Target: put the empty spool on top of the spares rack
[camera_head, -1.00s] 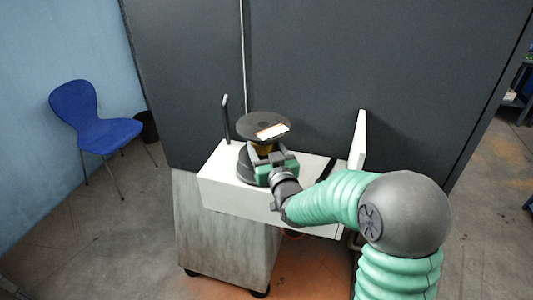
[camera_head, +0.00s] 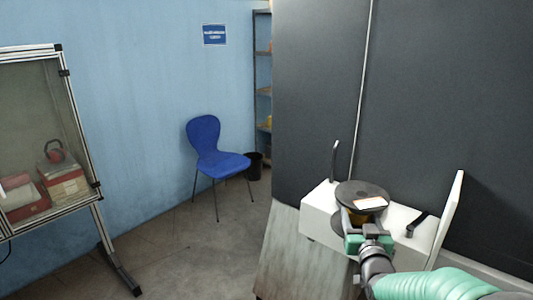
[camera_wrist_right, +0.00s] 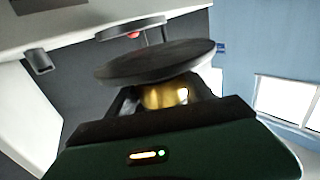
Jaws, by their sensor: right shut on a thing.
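The spool (camera_head: 361,190) has a dark grey round flange with a white and orange label, and a gold core. My right gripper (camera_head: 366,229) is shut on it at the core, below the upper flange, over the white bench unit (camera_head: 318,212). I cannot tell whether the spool is clear of the unit. In the right wrist view the dark flange (camera_wrist_right: 155,66) and gold core (camera_wrist_right: 163,97) show beyond the gripper's green body. A shelf rack (camera_head: 263,80) stands at the back, partly hidden by the dark cabinet; I cannot tell if it is the spares rack. My left gripper is out of view.
A glazed, metal-framed case (camera_head: 72,130) with red boxes stands at the left. A blue chair (camera_head: 213,155) and a black bin (camera_head: 253,166) stand by the blue wall. The tall dark cabinet (camera_head: 315,100) rises behind the unit. Floor between case and unit is clear.

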